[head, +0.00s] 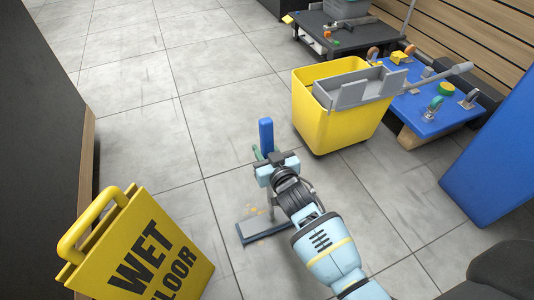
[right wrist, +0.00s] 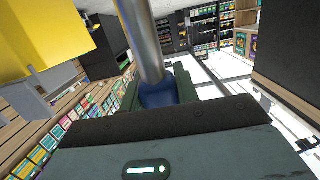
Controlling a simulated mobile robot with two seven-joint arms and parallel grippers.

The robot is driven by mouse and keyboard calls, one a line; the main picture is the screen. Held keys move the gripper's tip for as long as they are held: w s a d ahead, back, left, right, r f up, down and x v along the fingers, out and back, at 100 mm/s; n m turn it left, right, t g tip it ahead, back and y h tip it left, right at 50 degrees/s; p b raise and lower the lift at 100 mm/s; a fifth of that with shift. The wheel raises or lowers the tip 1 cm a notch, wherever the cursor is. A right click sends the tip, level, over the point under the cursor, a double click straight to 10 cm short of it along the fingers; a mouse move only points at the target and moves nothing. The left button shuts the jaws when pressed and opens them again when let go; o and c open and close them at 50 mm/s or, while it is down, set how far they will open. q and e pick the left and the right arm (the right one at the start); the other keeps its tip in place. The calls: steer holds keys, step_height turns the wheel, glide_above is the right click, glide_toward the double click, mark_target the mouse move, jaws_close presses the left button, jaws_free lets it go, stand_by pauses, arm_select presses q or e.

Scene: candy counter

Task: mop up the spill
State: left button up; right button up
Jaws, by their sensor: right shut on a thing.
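My right gripper (head: 270,160) reaches in low over the floor and is shut on a handle with a blue grip (head: 266,135) standing up beyond the jaws. In the right wrist view a metal pole (right wrist: 143,40) rises from a dark blue part (right wrist: 160,95) at the jaws. A flat grey head with a dark edge (head: 262,230) lies on the floor below the gripper; the arm partly hides its link to the handle. Small orange-yellow specks (head: 250,209) show at that head. No clear liquid outline is visible. My left gripper is not in view.
A yellow bucket (head: 325,120) with a grey wringer (head: 358,88) stands just beyond the gripper. A yellow wet-floor sign (head: 150,255) stands at lower left. A blue-topped low cart (head: 430,108) and a dark cart (head: 325,30) stand behind. Tiled floor is clear at upper left.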

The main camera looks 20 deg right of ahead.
steer(key=shift+w+a+r, duration=0.1)
steer(key=shift+w+r, duration=0.05)
steer(key=shift+w, duration=2.2)
steer(key=shift+w, duration=1.45)
steer(key=shift+w+a, duration=0.1)
steer(key=shift+w, duration=1.4)
